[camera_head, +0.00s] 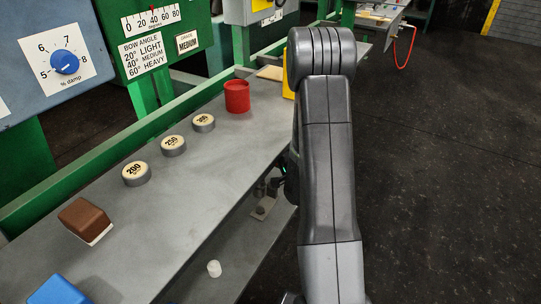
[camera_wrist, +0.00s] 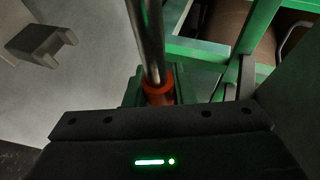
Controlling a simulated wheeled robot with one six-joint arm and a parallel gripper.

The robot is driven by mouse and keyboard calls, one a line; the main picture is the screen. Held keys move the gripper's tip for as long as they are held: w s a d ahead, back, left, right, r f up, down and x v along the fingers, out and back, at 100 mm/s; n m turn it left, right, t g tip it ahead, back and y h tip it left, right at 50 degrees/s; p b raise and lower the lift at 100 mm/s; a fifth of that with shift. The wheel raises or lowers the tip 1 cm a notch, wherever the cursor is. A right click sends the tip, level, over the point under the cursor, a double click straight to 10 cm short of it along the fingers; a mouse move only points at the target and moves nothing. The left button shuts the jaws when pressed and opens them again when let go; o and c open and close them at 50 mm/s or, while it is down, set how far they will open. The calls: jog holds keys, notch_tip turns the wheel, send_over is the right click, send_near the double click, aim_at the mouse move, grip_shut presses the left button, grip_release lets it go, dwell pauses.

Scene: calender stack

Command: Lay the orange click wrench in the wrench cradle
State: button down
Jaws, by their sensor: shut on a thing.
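In the wrist view, the orange click wrench (camera_wrist: 152,50) shows as a steel shaft with an orange collar. The shaft runs up out of the top of the picture, so its far end is out of sight. My gripper (camera_wrist: 158,92) is shut on it near the orange collar. A grey forked bracket (camera_wrist: 42,44), which may be the wrench cradle, sits at the upper left of the wrist view, apart from the wrench. In the head view my arm hides the wrench and most of the gripper.
The grey bench holds a red cup (camera_head: 237,96), several round weights (camera_head: 173,146), a brown block (camera_head: 85,219) and a blue block (camera_head: 60,292). Green frame bars (camera_wrist: 215,52) are close to the gripper. Dark floor at right is clear.

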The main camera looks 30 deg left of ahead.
jog(key=shift+d, duration=0.1)
jog(key=shift+f+b, duration=2.35)
jog(key=shift+f, duration=0.65)
jog(key=shift+f+b, duration=1.2)
jog(key=shift+f, duration=0.3)
jog(key=c, duration=0.5)
grip_release()
jog(key=shift+s, duration=0.1)
jog(key=shift+f, duration=0.1)
jog(key=shift+d+f, duration=0.1)
jog(key=shift+s+d, duration=0.1)
jog(key=shift+p+v, duration=0.75)
jog(key=shift+v, duration=3.1)
